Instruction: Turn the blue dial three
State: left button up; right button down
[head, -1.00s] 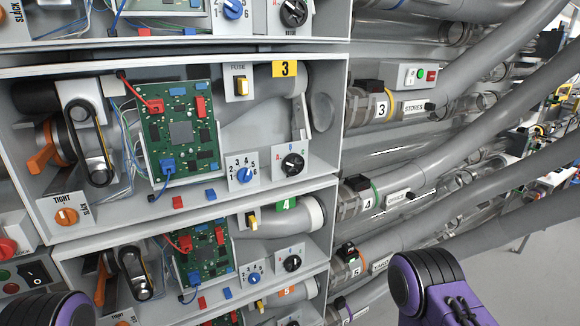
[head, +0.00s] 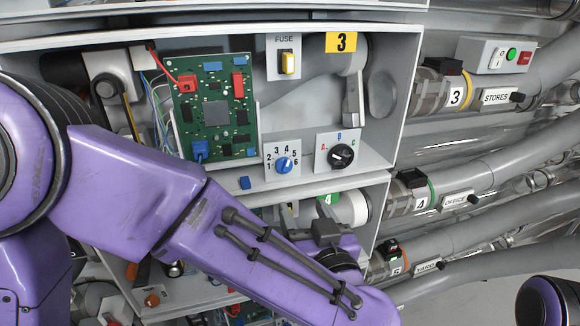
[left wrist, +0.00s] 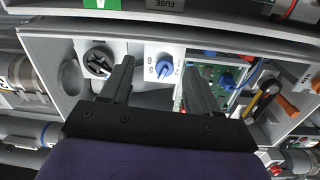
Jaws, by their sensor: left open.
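The blue dial (head: 284,165) of unit 3 sits on a white plate numbered 1 to 6, below the fuse panel. Its pointer setting is too small to read surely. It also shows in the left wrist view (left wrist: 163,66), which is upside down. My left gripper (left wrist: 158,72) is open and empty there, its fingers spread on either side of the dial in the picture, apparently short of it. In the head view my left arm crosses the lower half; the fingertips are not clear there. My right gripper is out of view.
A black dial (head: 341,156) marked A, B, C is right of the blue one. A green circuit board (head: 214,108) is to the left. Pipes and clear tubes (head: 500,150) run along the right. Unit 4's compartment lies below.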

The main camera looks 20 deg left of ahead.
pick_arm(q)
send_near(286, 168)
jog(key=shift+y, duration=0.3)
jog(key=p+x, duration=0.3)
jog(key=x, duration=0.5)
jog(key=shift+w+a+f, duration=0.15)
jog(key=shift+w, duration=0.2)
jog(key=c, duration=1)
jog(key=shift+c, duration=0.2)
